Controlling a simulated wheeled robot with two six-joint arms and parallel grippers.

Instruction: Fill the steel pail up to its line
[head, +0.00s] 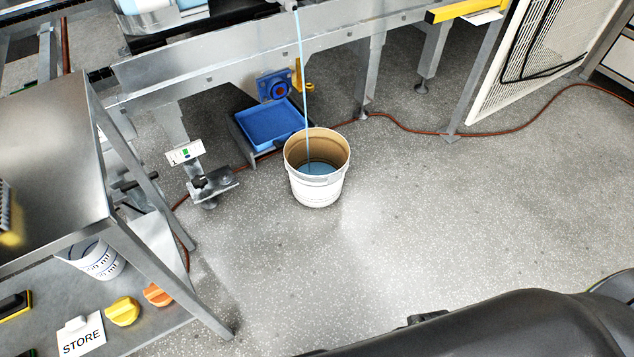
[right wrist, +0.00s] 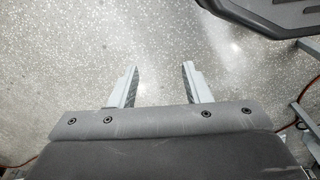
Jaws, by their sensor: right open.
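A pail (head: 317,190) stands upright on the floor in the middle of the head view. It looks white outside and tan inside, not plainly steel. A thin blue stream (head: 302,70) falls from the frame above into it, and blue liquid (head: 318,168) lies low inside, well under the rim. I cannot make out a fill line. My right gripper (right wrist: 160,68) is open and empty in the right wrist view, over bare speckled floor, with no pail between its fingers. My left gripper is not in view.
A blue tray (head: 270,124) sits behind the pail under the steel frame (head: 220,70). A red-brown hose (head: 500,132) crosses the floor. Floor right is clear.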

